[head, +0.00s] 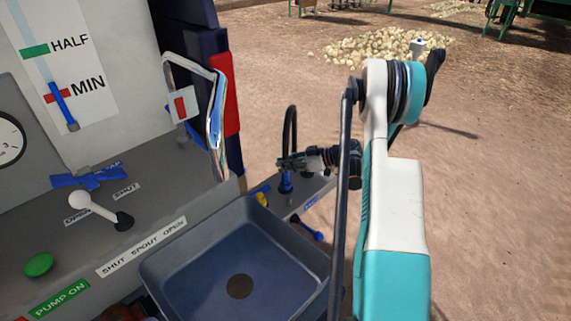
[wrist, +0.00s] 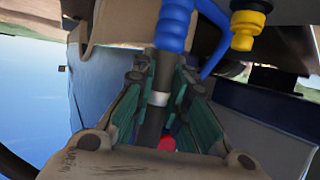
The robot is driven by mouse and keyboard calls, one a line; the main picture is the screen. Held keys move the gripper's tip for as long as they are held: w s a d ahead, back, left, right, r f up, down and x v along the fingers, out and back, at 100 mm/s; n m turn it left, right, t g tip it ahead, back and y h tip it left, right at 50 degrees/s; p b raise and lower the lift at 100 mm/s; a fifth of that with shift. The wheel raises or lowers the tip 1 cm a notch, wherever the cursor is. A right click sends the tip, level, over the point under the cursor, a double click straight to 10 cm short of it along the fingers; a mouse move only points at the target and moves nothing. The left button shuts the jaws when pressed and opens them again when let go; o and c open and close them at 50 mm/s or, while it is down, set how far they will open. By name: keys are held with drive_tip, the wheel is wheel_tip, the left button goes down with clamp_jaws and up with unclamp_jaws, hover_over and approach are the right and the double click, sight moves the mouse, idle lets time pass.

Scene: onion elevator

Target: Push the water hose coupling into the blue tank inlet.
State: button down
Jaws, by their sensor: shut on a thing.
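My gripper (head: 291,162) is shut on the dark end of the water hose, which arches up behind it as a black loop (head: 291,116) in the head view. In the wrist view my gripper's teal fingers (wrist: 158,97) close around a dark shaft with a silver band (wrist: 158,98). A ribbed blue fitting (wrist: 172,25) is in line with the shaft just beyond the fingertips. It also shows right below my gripper in the head view (head: 285,184). I cannot tell where coupling ends and blue inlet begins, or how deep any joint is.
A yellow fitting (head: 262,198) stands beside the blue one, also in the wrist view (wrist: 246,30). A blue-handled valve (head: 308,229) lies on the ledge. The dark blue basin (head: 165,268) is in front. A panel with a green button (head: 38,265) is at left. Open ground lies right.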

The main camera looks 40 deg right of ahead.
drive_tip(key=c, duration=1.5)
unclamp_jaws()
drive_tip(key=shift+s+d, duration=0.1)
drive_tip(key=v, duration=1.1)
drive_tip(key=shift+s+d+r, duration=0.2)
drive_tip(key=shift+r, duration=0.05)
drive_tip(key=shift+s, duration=0.1)
